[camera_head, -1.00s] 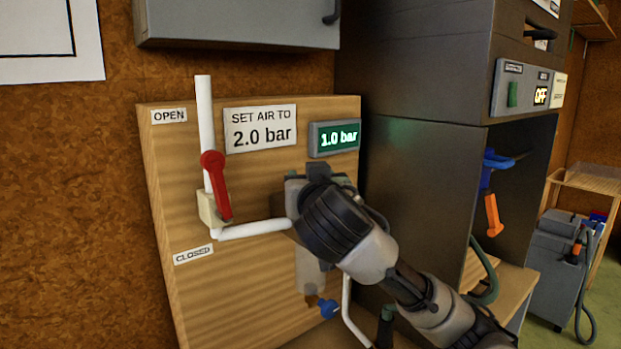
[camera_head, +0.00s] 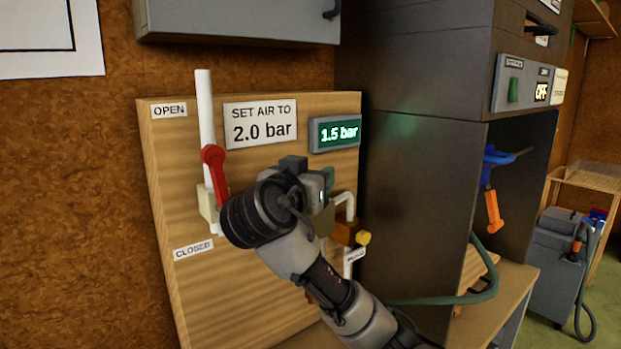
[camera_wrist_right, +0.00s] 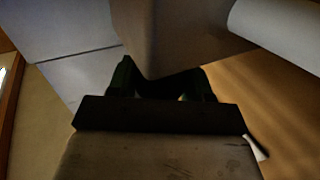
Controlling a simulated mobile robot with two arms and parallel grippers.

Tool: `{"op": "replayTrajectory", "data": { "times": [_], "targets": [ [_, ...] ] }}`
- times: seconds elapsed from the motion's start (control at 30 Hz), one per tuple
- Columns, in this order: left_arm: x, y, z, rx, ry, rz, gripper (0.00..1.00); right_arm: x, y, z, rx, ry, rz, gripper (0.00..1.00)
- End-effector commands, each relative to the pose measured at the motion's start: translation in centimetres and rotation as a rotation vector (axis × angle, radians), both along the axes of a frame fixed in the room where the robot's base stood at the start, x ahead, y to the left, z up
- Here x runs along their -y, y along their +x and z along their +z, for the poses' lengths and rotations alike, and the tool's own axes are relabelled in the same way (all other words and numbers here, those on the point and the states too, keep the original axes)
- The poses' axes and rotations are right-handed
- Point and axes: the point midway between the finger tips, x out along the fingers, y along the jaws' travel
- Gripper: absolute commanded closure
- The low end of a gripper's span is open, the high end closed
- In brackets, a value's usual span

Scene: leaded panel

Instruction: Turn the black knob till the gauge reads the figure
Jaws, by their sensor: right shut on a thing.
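The gauge (camera_head: 335,134) on the wooden panel is lit green and reads 1.5 bar. The sign (camera_head: 260,125) to its left says "SET AIR TO 2.0 bar". My right gripper (camera_wrist_right: 166,84) is shut on the black knob (camera_wrist_right: 172,84), which shows dark between the fingers in the right wrist view. In the head view my right wrist and arm hide the knob. My left gripper is in neither view.
A red lever (camera_head: 214,172) on a white pipe stands left of my wrist, between the OPEN and CLOSED labels. An orange fitting with a yellow knob (camera_head: 363,238) is right of it. A dark cabinet (camera_head: 405,170) stands close on the right.

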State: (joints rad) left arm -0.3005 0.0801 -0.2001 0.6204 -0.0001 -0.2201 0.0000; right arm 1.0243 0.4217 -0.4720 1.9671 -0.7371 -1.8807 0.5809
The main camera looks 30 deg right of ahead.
Motion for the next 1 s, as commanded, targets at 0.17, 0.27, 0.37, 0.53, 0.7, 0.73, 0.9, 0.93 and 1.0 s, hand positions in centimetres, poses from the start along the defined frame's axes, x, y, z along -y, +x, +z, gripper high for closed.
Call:
{"op": "replayTrajectory", "data": {
  "times": [0.17,0.27,0.37,0.53,0.7,0.73,0.9,0.93,1.0],
  "targets": [
    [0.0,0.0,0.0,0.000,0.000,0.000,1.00,0.0,0.0,0.0,-0.001,0.000,-0.005,0.73],
    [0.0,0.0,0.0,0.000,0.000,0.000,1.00,0.0,0.0,0.0,-0.001,0.000,-0.005,0.73],
    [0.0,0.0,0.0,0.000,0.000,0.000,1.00,0.0,0.0,0.0,-0.001,0.000,-0.004,0.73],
    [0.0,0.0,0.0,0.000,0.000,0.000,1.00,0.0,0.0,0.0,-0.001,0.000,-0.004,0.26],
    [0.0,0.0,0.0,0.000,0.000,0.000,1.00,0.0,0.0,0.0,0.000,0.000,-0.004,0.26],
    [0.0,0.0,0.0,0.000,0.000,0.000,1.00,0.0,0.0,0.0,0.000,0.000,-0.004,0.26],
    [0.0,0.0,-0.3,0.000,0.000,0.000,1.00,-0.6,-0.3,-0.1,0.002,0.000,-0.003,0.26],
    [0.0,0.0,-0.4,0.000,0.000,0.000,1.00,-0.9,-0.5,-0.1,0.002,0.000,-0.002,0.26],
    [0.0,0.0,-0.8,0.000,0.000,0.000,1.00,-1.9,-1.1,-0.2,0.004,0.001,0.001,0.26]
  ]
}}
